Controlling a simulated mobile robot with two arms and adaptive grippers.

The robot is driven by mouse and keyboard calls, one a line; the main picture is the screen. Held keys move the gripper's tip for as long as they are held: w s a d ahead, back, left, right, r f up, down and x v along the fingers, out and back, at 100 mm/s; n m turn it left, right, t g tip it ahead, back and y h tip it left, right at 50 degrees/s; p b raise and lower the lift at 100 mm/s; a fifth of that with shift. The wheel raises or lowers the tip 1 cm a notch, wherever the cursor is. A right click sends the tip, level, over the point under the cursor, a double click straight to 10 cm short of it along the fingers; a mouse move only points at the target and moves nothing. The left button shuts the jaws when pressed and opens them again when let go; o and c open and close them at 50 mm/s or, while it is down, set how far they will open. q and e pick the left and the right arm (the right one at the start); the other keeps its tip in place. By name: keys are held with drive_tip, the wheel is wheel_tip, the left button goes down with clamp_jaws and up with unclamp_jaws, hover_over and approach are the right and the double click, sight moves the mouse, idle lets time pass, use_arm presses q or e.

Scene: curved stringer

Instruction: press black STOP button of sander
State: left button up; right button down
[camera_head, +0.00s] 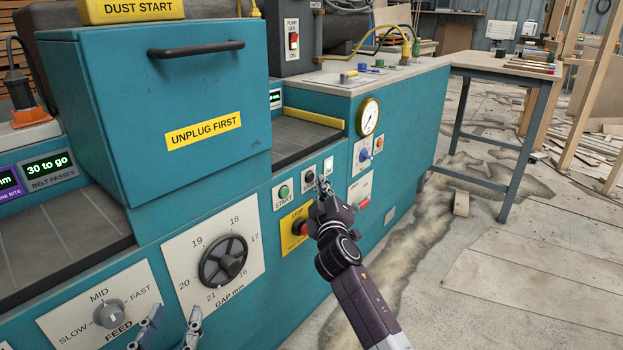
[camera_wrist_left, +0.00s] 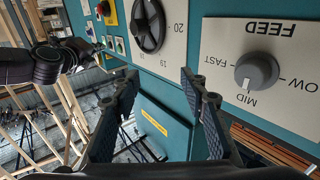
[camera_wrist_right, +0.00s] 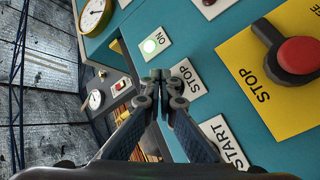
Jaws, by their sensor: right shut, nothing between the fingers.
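The sander (camera_head: 200,190) is a teal machine with a control panel on its front. A small white plate labelled STOP with a black button (camera_head: 309,177) sits right of the green START button (camera_head: 283,191). My right gripper (camera_head: 323,186) is shut and empty, just right of and in front of that plate. In the right wrist view its fingertips (camera_wrist_right: 170,86) overlap the white STOP plate (camera_wrist_right: 190,78). They hide the black button there, and contact cannot be told. My left gripper (camera_head: 168,326) is open and empty, low before the panel; its fingers also show apart in the left wrist view (camera_wrist_left: 165,85).
A red STOP knob on a yellow plate (camera_head: 287,243) sits below the START button. A black gap handwheel (camera_head: 223,262) and a feed knob (camera_head: 109,313) are to the left. A workbench (camera_head: 500,67) stands behind.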

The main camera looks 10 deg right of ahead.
use_arm(q)
drive_tip(key=shift+s+d+r+t, duration=0.15)
drive_tip(key=shift+r+t, duration=0.65)
drive_tip(key=shift+r, duration=0.65)
use_arm(e)
drive_tip(key=shift+w+a, duration=0.25)
drive_tip(key=shift+w, duration=0.1)
use_arm(q)
drive_tip(key=shift+b, duration=0.3)
drive_tip(key=shift+s+d+r+t+h+b, duration=0.15)
drive_tip(key=shift+r+t+h, duration=0.1)
drive_tip(key=shift+r, duration=0.35)
drive_tip(key=shift+s+a+r+t+h+b, duration=0.15)
drive_tip(key=shift+r+t, duration=0.15)
drive_tip(key=shift+r, duration=0.35)
drive_tip(key=shift+s+d+r+t+h, duration=0.15)
drive_tip(key=shift+r+t+h, duration=0.1)
drive_tip(key=shift+r, duration=0.35)
use_arm(e)
drive_tip(key=shift+w+a, duration=0.3)
drive_tip(key=shift+w, duration=0.05)
